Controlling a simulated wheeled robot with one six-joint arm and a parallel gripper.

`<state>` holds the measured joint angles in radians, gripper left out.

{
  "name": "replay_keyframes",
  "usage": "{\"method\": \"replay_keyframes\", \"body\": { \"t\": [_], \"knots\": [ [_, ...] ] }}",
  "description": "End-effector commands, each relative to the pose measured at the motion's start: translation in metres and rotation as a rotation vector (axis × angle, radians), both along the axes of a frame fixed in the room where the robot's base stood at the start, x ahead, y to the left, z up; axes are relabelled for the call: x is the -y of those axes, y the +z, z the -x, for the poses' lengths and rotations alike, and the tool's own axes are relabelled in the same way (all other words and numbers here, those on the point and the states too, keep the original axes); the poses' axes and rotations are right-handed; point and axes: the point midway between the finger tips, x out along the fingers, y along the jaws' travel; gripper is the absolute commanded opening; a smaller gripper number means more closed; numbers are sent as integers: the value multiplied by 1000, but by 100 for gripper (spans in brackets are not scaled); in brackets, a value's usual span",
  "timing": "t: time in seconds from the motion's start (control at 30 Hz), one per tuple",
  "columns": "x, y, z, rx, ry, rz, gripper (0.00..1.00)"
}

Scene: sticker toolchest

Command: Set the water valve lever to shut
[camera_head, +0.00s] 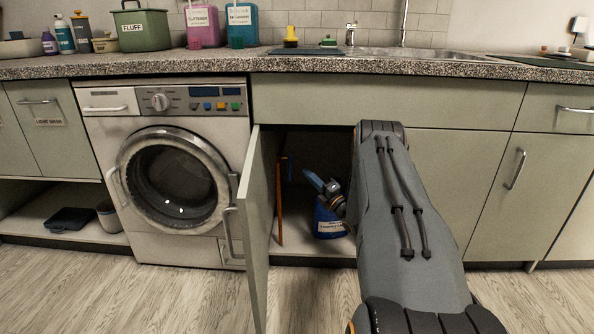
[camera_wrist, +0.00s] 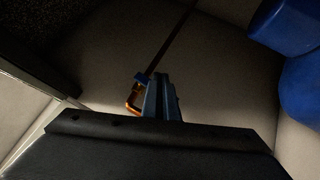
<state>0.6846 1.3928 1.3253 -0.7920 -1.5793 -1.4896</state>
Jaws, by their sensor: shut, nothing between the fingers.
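A vertical orange-copper pipe (camera_head: 281,205) stands inside the open cupboard, behind the open door. A small orange part sits at its top, too small in the head view to read as a lever. In the wrist view, an orange bent piece (camera_wrist: 132,98) and a small blue piece (camera_wrist: 140,77) show just left of my fingers. They look like the valve and lever, but the lever's setting cannot be told. Contact with the lever cannot be told.
The open cupboard door (camera_head: 259,230) stands left of my arm. A washing machine (camera_head: 172,235) is to the left. The worktop (camera_head: 230,66) runs above.

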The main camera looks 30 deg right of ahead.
Motion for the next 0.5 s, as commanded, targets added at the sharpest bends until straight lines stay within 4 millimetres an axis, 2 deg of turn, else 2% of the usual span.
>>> {"method": "replay_keyframes", "body": {
  "t": [0.03, 0.1, 0.3, 0.4, 0.5],
  "knots": [
    [-5, 10, 19, -77, 11, -41, 0],
    [-17, 10, 42, -176, 29, -96, 0],
    [-47, 9, 99, -381, 61, -214, 0],
    [-56, 8, 113, -429, 70, -243, 0],
    [-60, 6, 116, -447, 74, -253, 0]
  ]
}}
